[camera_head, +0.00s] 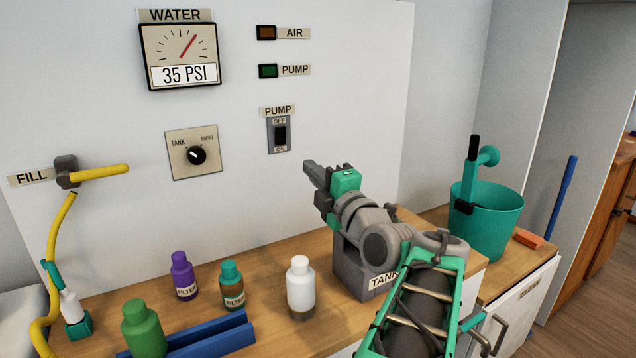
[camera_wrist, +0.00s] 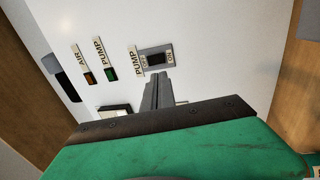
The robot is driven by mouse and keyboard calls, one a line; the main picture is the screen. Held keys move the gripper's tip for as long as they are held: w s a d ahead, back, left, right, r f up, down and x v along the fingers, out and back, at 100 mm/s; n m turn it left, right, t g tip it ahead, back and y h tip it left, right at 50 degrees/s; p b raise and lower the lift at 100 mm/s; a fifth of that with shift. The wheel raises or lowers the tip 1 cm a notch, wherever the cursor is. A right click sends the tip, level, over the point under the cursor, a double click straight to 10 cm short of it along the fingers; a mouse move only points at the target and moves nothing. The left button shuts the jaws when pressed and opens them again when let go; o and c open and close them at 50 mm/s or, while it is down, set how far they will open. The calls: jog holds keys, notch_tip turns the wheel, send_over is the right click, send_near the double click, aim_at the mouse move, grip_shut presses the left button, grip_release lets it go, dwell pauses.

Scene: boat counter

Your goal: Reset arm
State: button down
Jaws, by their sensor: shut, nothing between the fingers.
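My gripper (camera_head: 310,168) is raised in front of the white panel (camera_head: 330,60), just below and right of the pump switch (camera_head: 280,134). Its grey fingers are together and hold nothing. In the wrist view my gripper (camera_wrist: 157,78) points at the panel, with the pump switch (camera_wrist: 155,59) just beyond the fingertips. I cannot tell whether the fingers touch the panel. The switch rocker is dark, with OFF above it and ON below. My arm reaches over the wooden counter (camera_head: 270,325) and partly hides the grey TANK box (camera_head: 350,262).
On the counter stand a purple bottle (camera_head: 183,275), a teal-capped bottle (camera_head: 232,286), a white bottle (camera_head: 300,287) and a green bottle (camera_head: 143,330). A blue rack (camera_head: 210,338) lies in front. A yellow fill handle (camera_head: 100,172) is at left; a teal bucket (camera_head: 487,225) stands right.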

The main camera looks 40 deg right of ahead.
jog(key=w+a+f+m+g+y+p, duration=0.2)
jog(key=a+f+m+g+p, duration=0.15)
jog(key=a+p, duration=0.4)
jog(key=w+a+f+m+g+y+p, duration=0.25)
jog(key=a+g+p, duration=0.2)
jog(key=a, duration=0.55)
jog(key=s+a+f+m+g+p, duration=0.2)
jog(key=s+a+m+g+p, duration=0.2)
jog(key=s, duration=0.4)
jog(key=s+a+f+m+g+p, duration=0.1)
jog(key=s+a+m+g+p, duration=0.3)
jog(key=s+a+m+p, duration=0.1)
jog(key=s+a+p, duration=0.1)
jog(key=s+a, duration=0.1)
jog(key=s, duration=0.1)
jog(key=shift+s+f+m+h, duration=0.2)
jog(key=shift+f+m+h, duration=0.1)
jog(key=shift+f+h, duration=0.1)
